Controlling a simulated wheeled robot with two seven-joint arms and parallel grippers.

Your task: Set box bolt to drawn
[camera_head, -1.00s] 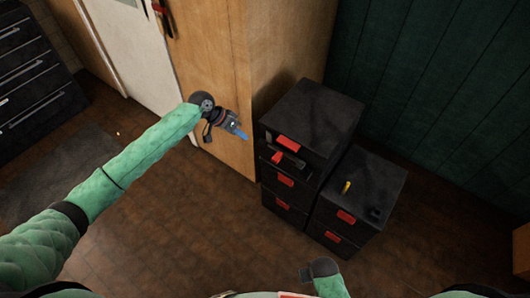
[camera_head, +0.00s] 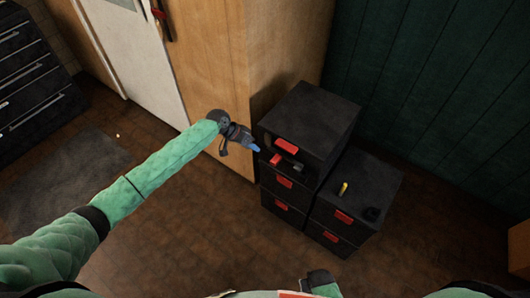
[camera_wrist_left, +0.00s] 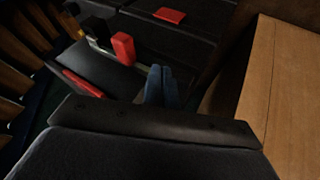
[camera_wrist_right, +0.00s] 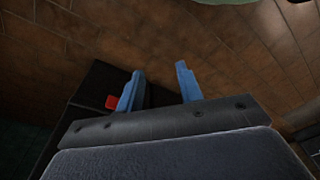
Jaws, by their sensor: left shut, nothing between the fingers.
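The box bolt (camera_head: 287,163) is on the front of the tall black box stack, just under the top box's red latch. Its red knob (camera_wrist_left: 123,48) and grey bar (camera_wrist_left: 98,42) show closer in the left wrist view. I cannot tell whether the bolt is drawn. My left gripper (camera_head: 256,148) is shut and empty, its blue fingertips just left of the bolt in the head view. In the left wrist view its fingers (camera_wrist_left: 161,85) are together and apart from the red knob. My right gripper (camera_wrist_right: 159,85) is open and empty, low over the floor.
The tall black box stack (camera_head: 312,115) stands beside a wooden cabinet (camera_head: 207,65). A lower black stack (camera_head: 365,180) with a yellow item (camera_head: 344,188) on top stands at its right. Brown floor (camera_head: 190,240) in front is clear.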

